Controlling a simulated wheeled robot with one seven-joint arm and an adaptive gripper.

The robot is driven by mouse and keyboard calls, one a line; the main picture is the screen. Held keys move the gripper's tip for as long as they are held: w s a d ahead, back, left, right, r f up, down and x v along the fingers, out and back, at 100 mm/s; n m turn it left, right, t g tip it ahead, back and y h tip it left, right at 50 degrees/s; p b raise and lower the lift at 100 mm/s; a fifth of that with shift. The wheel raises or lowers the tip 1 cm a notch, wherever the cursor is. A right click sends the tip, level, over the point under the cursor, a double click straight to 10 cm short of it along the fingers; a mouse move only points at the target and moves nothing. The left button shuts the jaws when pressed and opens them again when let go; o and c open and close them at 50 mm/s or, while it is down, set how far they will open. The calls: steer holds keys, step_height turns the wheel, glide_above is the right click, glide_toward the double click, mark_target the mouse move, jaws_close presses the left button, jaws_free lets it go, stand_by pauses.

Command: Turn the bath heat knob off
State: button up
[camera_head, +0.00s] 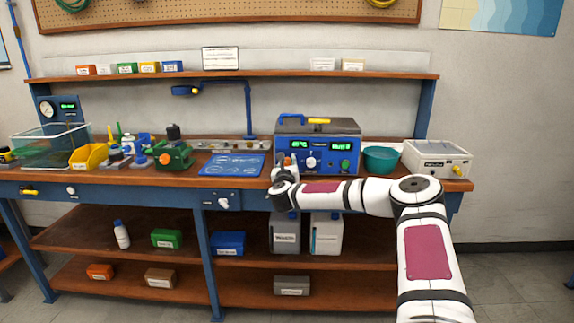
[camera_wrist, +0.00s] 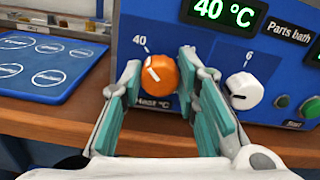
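The blue parts bath unit (camera_head: 345,157) stands on the bench, its front panel close in the wrist view. The orange heat knob (camera_wrist: 161,76), labelled "Heat °C", has a white pointer line tilted up-left toward the "40" mark. The green display (camera_wrist: 222,11) above reads 40 °C. My gripper (camera_wrist: 160,62) is open, with one teal-padded finger on each side of the orange knob in the picture. Narrow gaps seem to show beside the knob; contact cannot be told. In the head view my gripper (camera_head: 284,168) is in front of the panel's left part and hides most of that knob.
Green buttons (camera_wrist: 309,107) are farther right. A blue mat (camera_head: 232,165) lies left of the unit; a teal bowl (camera_head: 381,159) and a white box (camera_head: 437,159) stand right.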

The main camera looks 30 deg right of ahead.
steer(key=c, duration=0.4)
steer(key=shift+o, duration=0.2)
steer(key=n+p, duration=0.1)
steer(key=n, duration=0.2)
steer(key=shift+r+n, duration=0.1)
steer(key=shift+n, duration=0.3)
steer(key=n, duration=0.5)
steer(key=shift+a+p, duration=0.1)
steer(key=shift+p, duration=0.2)
steer(key=n, duration=0.5)
steer(key=shift+f+b, duration=0.2)
steer(key=shift+b, duration=0.15)
steer(key=shift+n+b, duration=0.75)
steer(key=shift+n, duration=1.35)
